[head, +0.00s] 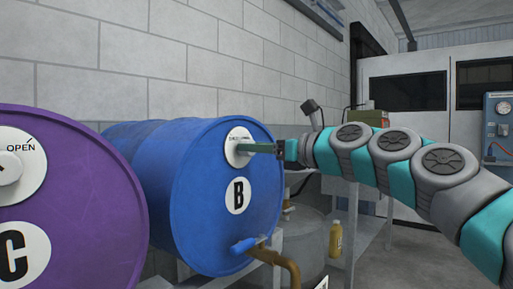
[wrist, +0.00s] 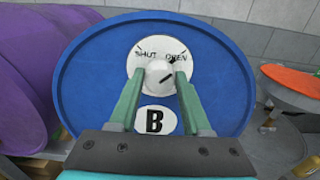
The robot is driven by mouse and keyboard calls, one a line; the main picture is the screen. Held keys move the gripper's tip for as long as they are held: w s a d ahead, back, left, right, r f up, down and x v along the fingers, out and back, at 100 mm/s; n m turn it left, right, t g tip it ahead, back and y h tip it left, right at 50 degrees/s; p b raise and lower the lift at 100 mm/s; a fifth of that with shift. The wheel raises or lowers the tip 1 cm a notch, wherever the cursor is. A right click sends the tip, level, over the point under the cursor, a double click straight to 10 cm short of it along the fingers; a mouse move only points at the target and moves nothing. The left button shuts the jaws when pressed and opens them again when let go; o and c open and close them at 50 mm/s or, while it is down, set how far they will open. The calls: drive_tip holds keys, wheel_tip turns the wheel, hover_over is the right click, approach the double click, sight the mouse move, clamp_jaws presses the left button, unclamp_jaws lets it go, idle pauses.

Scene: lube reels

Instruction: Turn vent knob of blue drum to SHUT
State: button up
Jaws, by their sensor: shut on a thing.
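The blue drum (head: 160,165) lies on its side, its round end marked B facing me. A white round plate near the top of that end (wrist: 148,52) reads SHUT at left and OPEN at right. The white vent knob (wrist: 157,72) sits on this plate. A black line on the knob slants up and right, toward OPEN. My gripper (wrist: 160,80) has its two green fingers on either side of the knob, shut on it.
A yellow bottle (head: 335,240) stands at the right. An orange-topped round object (wrist: 292,80) is right of the drum.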

clamp_jaws()
drive_tip(key=n, duration=0.6)
drive_tip(key=n+b, duration=0.1)
drive_tip(key=n, duration=1)
drive_tip(key=shift+s+a+f+n, duration=0.15)
drive_tip(key=shift+f+n, duration=0.15)
drive_tip(key=shift+n, duration=0.1)
idle(0.6)
